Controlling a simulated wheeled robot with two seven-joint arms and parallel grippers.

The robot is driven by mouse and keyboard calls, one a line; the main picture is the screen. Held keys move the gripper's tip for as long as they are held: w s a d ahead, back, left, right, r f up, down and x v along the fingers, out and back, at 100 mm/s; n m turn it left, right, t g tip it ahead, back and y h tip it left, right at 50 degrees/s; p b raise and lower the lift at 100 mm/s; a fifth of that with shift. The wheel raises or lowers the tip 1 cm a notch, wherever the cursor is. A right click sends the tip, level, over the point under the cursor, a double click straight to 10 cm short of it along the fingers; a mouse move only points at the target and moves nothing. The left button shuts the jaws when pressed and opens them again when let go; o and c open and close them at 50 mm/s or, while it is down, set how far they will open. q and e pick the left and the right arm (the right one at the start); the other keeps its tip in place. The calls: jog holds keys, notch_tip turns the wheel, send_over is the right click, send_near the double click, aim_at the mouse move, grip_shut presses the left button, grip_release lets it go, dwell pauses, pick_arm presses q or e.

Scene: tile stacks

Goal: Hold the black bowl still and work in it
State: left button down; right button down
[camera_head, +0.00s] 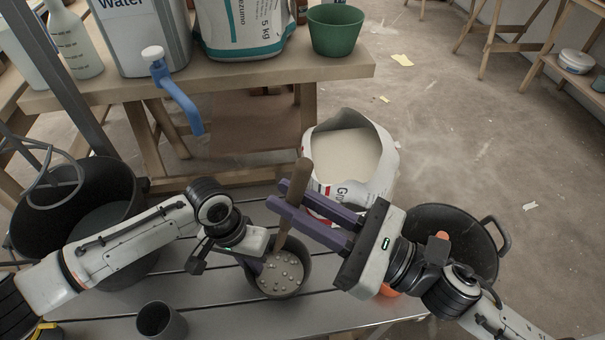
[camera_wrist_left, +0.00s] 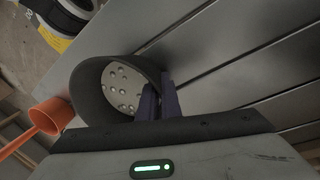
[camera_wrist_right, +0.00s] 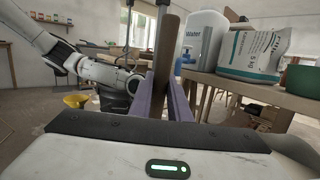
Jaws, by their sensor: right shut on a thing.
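The black bowl (camera_head: 303,279) stands on the slatted grey bench, holding pale material with several whitish lumps; it also shows in the left wrist view (camera_wrist_left: 88,90). My left gripper (camera_head: 258,264) is at the bowl's left rim. In the left wrist view its purple fingers (camera_wrist_left: 160,92) lie at the wall, one inside and one outside; whether they press on it is unclear. My right gripper (camera_head: 277,194) is shut on a wooden-handled tool (camera_head: 295,185) above the bowl. The tool leans down into the bowl; its lower end is hidden.
An open bag of pale powder (camera_head: 345,150) stands behind the bowl. A large black bucket (camera_head: 100,190) is at left, a small dark cup (camera_head: 162,320) at front left, and a black tub (camera_head: 455,225) at right. A blue tap (camera_head: 185,100) juts from the back table.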

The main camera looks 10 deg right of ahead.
aim_at(282, 240)
jog(key=shift+s+a+f, duration=0.1)
jog(key=shift+s+f, duration=0.2)
jog(key=shift+f, duration=0.05)
jog(key=shift+w+f, duration=0.1)
jog(key=shift+f, duration=5.55)
jog(key=shift+a+f, duration=0.1)
